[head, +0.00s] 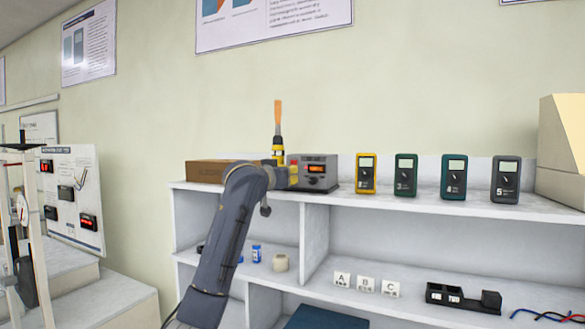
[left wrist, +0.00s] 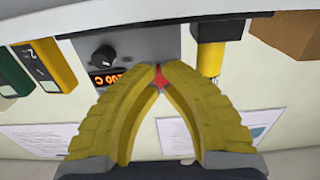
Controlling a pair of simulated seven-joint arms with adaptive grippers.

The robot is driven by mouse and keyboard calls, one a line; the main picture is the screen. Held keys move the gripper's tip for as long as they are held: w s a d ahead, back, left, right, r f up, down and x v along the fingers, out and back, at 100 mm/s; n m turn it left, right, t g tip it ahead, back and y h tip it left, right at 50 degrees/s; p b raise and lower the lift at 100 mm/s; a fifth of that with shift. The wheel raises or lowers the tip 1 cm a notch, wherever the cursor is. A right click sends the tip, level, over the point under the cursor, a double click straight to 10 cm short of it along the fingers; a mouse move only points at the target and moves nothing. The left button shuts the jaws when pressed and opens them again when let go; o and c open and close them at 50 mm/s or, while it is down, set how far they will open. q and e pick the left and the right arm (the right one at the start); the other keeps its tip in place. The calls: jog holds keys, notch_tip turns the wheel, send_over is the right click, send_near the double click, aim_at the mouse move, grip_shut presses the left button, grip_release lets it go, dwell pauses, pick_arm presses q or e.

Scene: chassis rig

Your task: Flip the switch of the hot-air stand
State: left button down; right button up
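The hot-air stand (head: 325,161) is a grey box with a dark knob and a lit orange display, on the top shelf. It also shows inverted in the left wrist view (left wrist: 140,42). My left gripper (head: 291,176) is at the left part of the stand's front. In the left wrist view its yellow fingers meet near the tips, with a small red switch (left wrist: 160,77) showing just between and beyond them. I cannot tell whether they touch it. My right gripper is not in view.
A brown box (head: 207,171) lies left of the stand. A yellow meter (head: 366,174) and several dark green or grey meters stand to the right on the shelf. Lower shelves hold lettered cards (head: 366,284) and a black holder (head: 462,298).

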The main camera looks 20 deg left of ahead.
pick_arm(q)
jog(key=shift+s+a, duration=0.15)
jog(key=shift+s, duration=0.8)
jog(key=shift+s+a, duration=0.2)
jog(key=shift+s, duration=0.75)
jog(key=shift+s+a, duration=0.15)
jog(key=shift+s, duration=0.8)
